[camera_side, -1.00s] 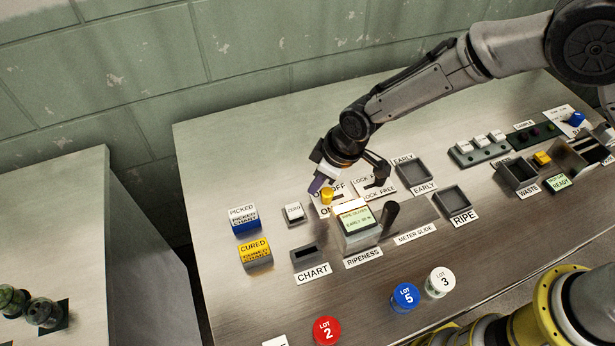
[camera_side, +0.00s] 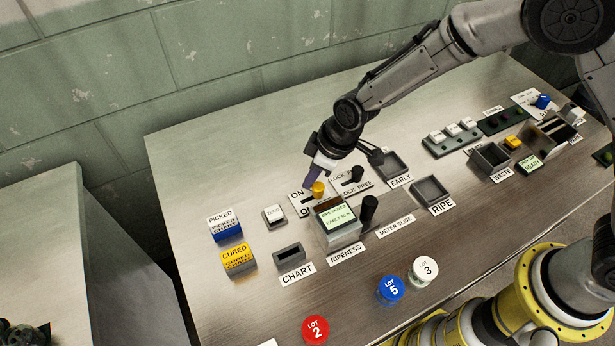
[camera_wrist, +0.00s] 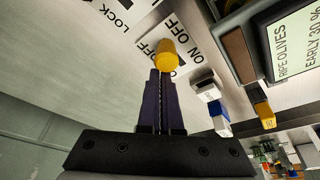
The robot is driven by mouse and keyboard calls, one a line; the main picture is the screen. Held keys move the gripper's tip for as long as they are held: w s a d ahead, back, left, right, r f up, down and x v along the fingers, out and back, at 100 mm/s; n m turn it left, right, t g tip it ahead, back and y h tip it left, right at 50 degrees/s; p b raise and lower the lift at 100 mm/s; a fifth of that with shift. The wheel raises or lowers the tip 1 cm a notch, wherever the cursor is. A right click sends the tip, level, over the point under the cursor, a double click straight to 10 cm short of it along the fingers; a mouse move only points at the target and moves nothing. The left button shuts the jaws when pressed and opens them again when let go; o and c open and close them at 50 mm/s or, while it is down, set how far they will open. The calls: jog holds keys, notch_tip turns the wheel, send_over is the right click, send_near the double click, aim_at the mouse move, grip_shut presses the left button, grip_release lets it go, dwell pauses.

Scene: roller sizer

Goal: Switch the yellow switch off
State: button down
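The yellow switch (camera_side: 318,189) is a short round knob in a slot on the panel, between two ON/OFF labels. It stands toward the right end of its slot, on the OFF side, with bare slot to its left. It also shows in the wrist view (camera_wrist: 167,55), near the word OFF. My gripper (camera_side: 311,179) is at the knob's left side in the side view. In the wrist view my gripper (camera_wrist: 162,75) has its two dark purple fingers together, with the knob just past their tips. Whether they touch it is hard to tell.
The ripeness display box (camera_side: 338,219) stands close in front of the knob. A black lever (camera_side: 369,207) and the black lock knob (camera_side: 357,174) are to the right. The ZERO button (camera_side: 273,215) is to the left.

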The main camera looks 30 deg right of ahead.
jog(key=shift+s+d+f, duration=0.1)
jog(key=shift+s+f, duration=0.05)
jog(key=shift+w+a, duration=0.35)
jog(key=shift+w+a+f, duration=0.1)
jog(key=shift+w+a, duration=1.1)
jog(key=shift+w, duration=0.05)
jog(key=v, duration=1)
jog(key=shift+s+d, duration=0.1)
